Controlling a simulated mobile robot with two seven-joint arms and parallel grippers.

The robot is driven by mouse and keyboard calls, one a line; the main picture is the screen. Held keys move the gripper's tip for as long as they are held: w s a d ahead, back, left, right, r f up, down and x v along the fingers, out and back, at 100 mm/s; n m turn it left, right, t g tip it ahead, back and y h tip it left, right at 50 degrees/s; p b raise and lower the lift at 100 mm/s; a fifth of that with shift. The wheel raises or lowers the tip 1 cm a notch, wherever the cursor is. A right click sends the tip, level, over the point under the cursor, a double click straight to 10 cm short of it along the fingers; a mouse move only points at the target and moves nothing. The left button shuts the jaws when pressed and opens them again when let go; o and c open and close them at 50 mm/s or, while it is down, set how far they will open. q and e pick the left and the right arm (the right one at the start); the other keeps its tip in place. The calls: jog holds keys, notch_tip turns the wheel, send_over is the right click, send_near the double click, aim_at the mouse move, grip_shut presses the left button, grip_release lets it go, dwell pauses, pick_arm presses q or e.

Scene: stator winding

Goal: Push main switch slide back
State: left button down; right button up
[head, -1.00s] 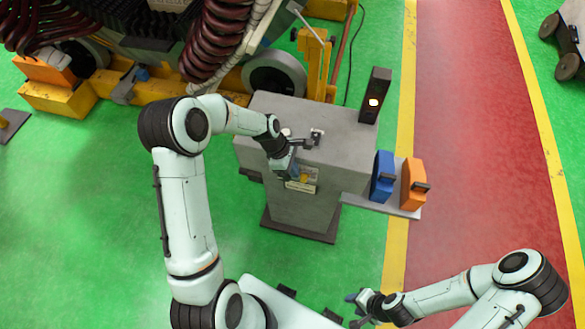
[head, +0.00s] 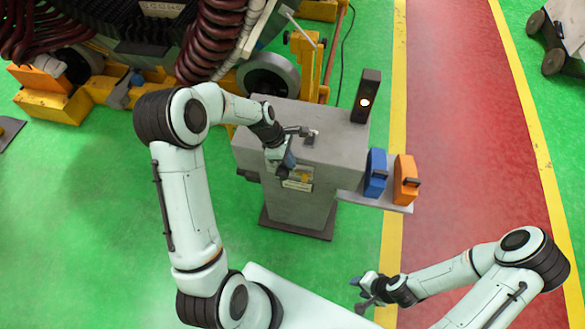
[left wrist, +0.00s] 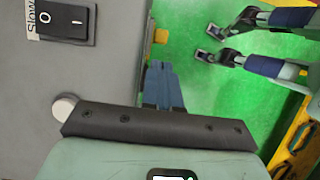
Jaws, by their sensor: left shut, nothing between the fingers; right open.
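The grey switch cabinet (head: 262,118) stands in the middle of the head view. A small yellow part (head: 304,175), possibly the main switch slide, sits on its front face above a pale label (head: 297,185). In the left wrist view a yellow piece (left wrist: 161,36) sticks out past the panel edge. My left gripper (head: 289,162) is shut and empty at the cabinet's upper front edge, close to the yellow part. Its blue fingers show together in the left wrist view (left wrist: 161,85); contact cannot be told. My right gripper (head: 366,290) is open and empty over the floor at the lower right.
A black rocker switch (left wrist: 64,21) marked "Slow" and a pale round knob (left wrist: 65,107) are on the cabinet top. A dark post with a lit lamp (head: 366,98) stands at its right. Blue (head: 376,172) and orange (head: 405,179) boxes sit on a side shelf.

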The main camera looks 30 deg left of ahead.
aim_at(285, 172)
pick_arm(q)
jog(key=v, duration=0.4)
pick_arm(e)
jog(key=shift+w+d, duration=0.1)
jog(key=shift+w, duration=0.05)
pick_arm(q)
jog(key=shift+f, duration=0.1)
jog(key=shift+f, duration=0.1)
jog(key=s+d+f+m, duration=0.3)
jog(key=s+f, duration=0.1)
jog(key=f, duration=0.3)
jog(key=s+d+f+m, duration=0.2)
jog(key=s+f+m, duration=0.15)
jog(key=f, duration=0.35)
jog(key=s+d+f+m, duration=0.3)
jog(key=s+f+m, duration=0.1)
jog(key=s+m, duration=0.1)
jog(key=s+d+f+m+g, duration=0.1)
jog(key=s+d+f+m, duration=0.3)
jog(key=s, duration=0.4)
jog(key=shift+m, duration=0.65)
